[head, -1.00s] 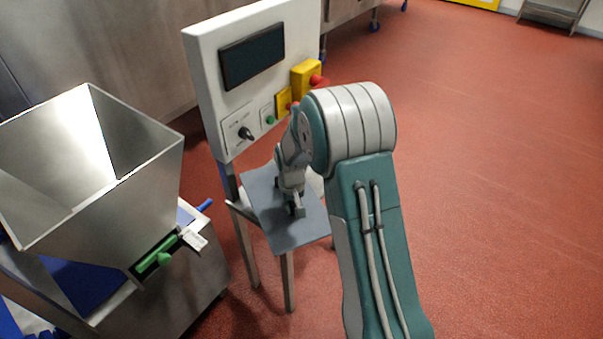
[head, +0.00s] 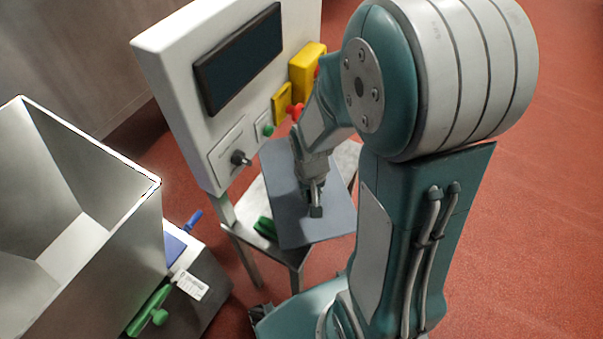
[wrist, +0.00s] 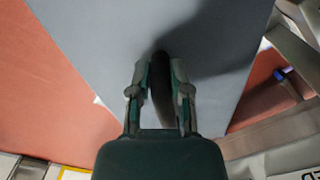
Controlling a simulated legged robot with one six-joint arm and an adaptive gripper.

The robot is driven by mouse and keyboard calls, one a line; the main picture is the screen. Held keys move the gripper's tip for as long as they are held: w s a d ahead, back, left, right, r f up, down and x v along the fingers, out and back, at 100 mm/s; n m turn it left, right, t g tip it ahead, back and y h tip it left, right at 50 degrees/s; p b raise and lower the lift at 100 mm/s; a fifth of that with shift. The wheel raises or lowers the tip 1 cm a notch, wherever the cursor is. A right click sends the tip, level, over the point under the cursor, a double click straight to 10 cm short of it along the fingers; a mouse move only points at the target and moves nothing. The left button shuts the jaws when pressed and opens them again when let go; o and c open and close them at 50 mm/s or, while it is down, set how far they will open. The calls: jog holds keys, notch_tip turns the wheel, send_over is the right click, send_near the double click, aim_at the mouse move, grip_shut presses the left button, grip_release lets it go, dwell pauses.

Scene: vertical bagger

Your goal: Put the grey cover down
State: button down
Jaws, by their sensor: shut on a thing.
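The grey cover (head: 331,226) is a flat, thin rectangular plate. In the head view it is over the small metal stand (head: 245,230) below the control panel. My gripper (head: 316,208) is shut on the cover's dark upright handle. In the wrist view my gripper (wrist: 160,75) has its two fingers on either side of the handle, and the cover (wrist: 95,40) fills the upper middle. The plate hides much of the stand's top. I cannot tell whether its underside touches the stand.
A control panel (head: 180,75) with a dark screen, knob and red button rises behind the stand. A green object (head: 265,229) is at the stand's left part. A steel hopper (head: 110,240) with a green handle (head: 152,312) stands at the left. Red floor is open at the right.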

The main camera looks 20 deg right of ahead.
jog(key=w+d+f, duration=0.1)
jog(key=w, duration=0.1)
jog(key=w+d+f, duration=0.1)
jog(key=w+d, duration=0.1)
jog(key=w, duration=0.1)
jog(key=w+d+f, duration=0.2)
jog(key=shift+w+d+f, duration=0.1)
jog(key=shift+w+d, duration=0.05)
jog(key=shift+d, duration=0.05)
jog(key=w+f, duration=0.1)
jog(key=w+d+f, duration=0.1)
jog(key=f, duration=0.1)
jog(key=w+d+f, duration=0.1)
jog(key=shift+f, duration=0.25)
jog(key=shift+w+d+f, duration=0.4)
jog(key=shift+w+f, duration=0.05)
jog(key=shift+f, duration=1.7)
jog(key=c, duration=0.6)
grip_release()
jog(key=shift+o, duration=0.2)
